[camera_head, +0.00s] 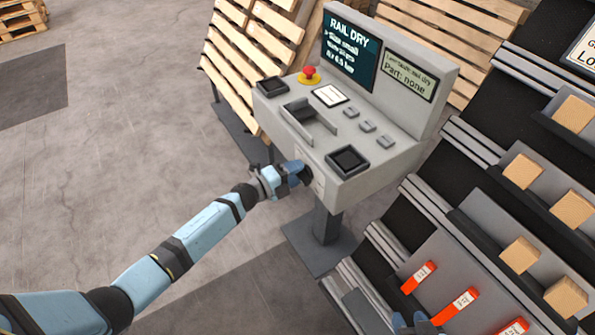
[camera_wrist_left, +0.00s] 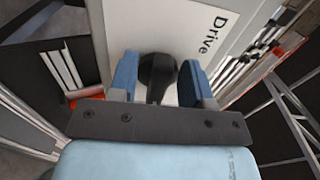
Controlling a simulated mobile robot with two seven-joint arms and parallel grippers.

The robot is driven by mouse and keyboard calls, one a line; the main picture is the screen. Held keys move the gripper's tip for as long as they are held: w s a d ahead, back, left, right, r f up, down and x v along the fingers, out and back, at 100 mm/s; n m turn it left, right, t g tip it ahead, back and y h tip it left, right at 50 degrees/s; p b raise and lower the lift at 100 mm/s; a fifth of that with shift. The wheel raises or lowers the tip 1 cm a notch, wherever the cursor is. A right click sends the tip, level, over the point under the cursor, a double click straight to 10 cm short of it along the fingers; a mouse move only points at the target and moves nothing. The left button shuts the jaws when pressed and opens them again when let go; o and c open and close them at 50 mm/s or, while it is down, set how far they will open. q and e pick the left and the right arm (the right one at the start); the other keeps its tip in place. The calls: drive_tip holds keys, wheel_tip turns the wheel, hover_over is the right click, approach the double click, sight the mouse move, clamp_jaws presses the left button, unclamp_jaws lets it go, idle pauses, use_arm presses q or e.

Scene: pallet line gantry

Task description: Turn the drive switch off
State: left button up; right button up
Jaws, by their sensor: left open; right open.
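The drive switch (camera_wrist_left: 157,72) is a black knob on the pale front face of the console, beside a white plate (camera_wrist_left: 213,35) lettered "Drive". In the left wrist view it stands between the two blue fingers of my left gripper (camera_wrist_left: 159,84), which is open around it. Gaps show on both sides of the knob, wider on the right. In the head view my left gripper (camera_head: 293,176) is at the console's front face and hides the switch. My right gripper (camera_head: 414,323) shows only partly at the bottom edge, open and away from the console.
The grey console (camera_head: 376,183) carries a red emergency button (camera_head: 309,74), a screen (camera_head: 350,52) and several small buttons. Wooden pallets (camera_head: 247,65) stand behind it.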

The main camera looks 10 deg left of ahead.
use_arm(q)
drive_tip(key=v, duration=1.3)
drive_tip(key=shift+s+a, duration=0.1)
